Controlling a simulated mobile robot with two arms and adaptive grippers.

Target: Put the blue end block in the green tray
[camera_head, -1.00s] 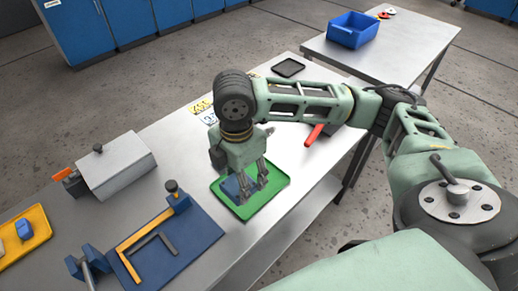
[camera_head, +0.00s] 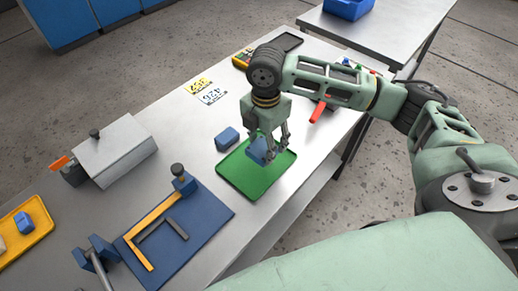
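A blue block (camera_head: 258,151) is between the fingers of my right gripper (camera_head: 275,152), which appears shut on it. The block is over the far part of the green tray (camera_head: 247,180); I cannot tell whether it touches the tray floor. The rest of the tray is empty. A second blue block (camera_head: 227,139) lies on the table just beyond the tray's far left corner. Another small blue block (camera_head: 24,223) sits in the yellow tray (camera_head: 37,233) at the far left. I cannot tell which block is the end block. My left gripper is not in view.
A blue fixture plate (camera_head: 205,222) with a yellow L-shaped bar stands left of the green tray. A grey box (camera_head: 118,150) is behind it. Number cards (camera_head: 205,91), a black tray (camera_head: 281,45) and a red-handled item (camera_head: 319,110) lie farther back.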

